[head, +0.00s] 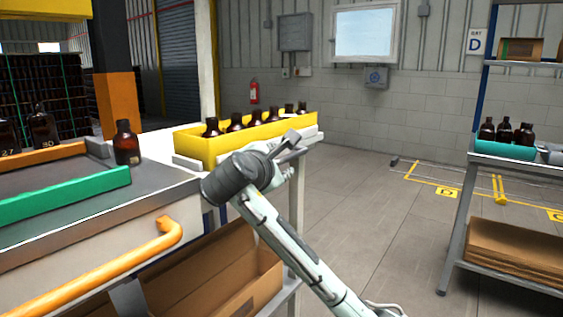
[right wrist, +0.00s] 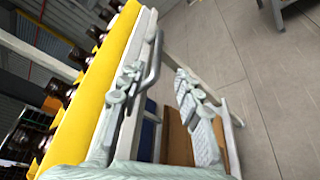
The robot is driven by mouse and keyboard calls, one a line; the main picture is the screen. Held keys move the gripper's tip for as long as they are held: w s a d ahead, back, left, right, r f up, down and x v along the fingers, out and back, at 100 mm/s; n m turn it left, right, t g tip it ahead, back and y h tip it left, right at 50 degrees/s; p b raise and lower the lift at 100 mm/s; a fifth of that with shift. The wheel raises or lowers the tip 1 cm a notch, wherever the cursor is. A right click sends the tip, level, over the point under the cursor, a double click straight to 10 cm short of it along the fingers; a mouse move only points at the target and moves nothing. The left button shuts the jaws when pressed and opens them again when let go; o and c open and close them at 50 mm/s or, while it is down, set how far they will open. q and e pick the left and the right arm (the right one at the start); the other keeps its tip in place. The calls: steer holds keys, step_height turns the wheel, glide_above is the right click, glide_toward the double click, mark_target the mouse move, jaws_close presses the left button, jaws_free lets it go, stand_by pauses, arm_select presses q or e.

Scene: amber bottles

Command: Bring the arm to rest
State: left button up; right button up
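My right arm reaches in from the lower right in the head view. Its gripper (head: 284,150) is at the near right side of the yellow bin (head: 205,148), partly hidden by my own wrist. In the right wrist view the fingers of the gripper (right wrist: 163,92) stand apart, with nothing seen between them. Several dark amber bottles (head: 236,122) stand in a row in the yellow bin, which also shows in the right wrist view (right wrist: 103,85). My left gripper is not in view.
One amber bottle (head: 127,143) stands on the workbench at the left, beside a green-edged tray (head: 75,192). A cardboard box (head: 225,265) sits on a lower shelf. A rack (head: 465,205) with more bottles stands at the right. The floor (head: 375,215) between is clear.

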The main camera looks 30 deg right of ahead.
steer(key=shift+f, duration=0.1)
step_height(320, 180, down, 23)
steer(key=w+a+m+g+y, duration=0.1)
steer(key=w+y, duration=0.1)
steer(key=y, duration=0.2)
steer(key=s+a+f+m+g+y, duration=0.1)
steer(key=s+f, duration=0.2)
steer(key=f, duration=0.6)
steer(key=s+a+f+m+g+y, duration=0.15)
steer(key=s+f, duration=0.25)
steer(key=f, duration=0.5)
steer(key=s+a+f+m+g+y, duration=0.2)
steer(key=s+f+m, duration=0.7)
steer(key=s+f, duration=1.7)
steer(key=s+g+y, duration=0.1)
steer(key=s+g, duration=0.1)
steer(key=shift+s+a+f+g+y, duration=0.2)
steer(key=shift+s+f+g+y, duration=0.1)
steer(key=shift+f+g+y, duration=0.1)
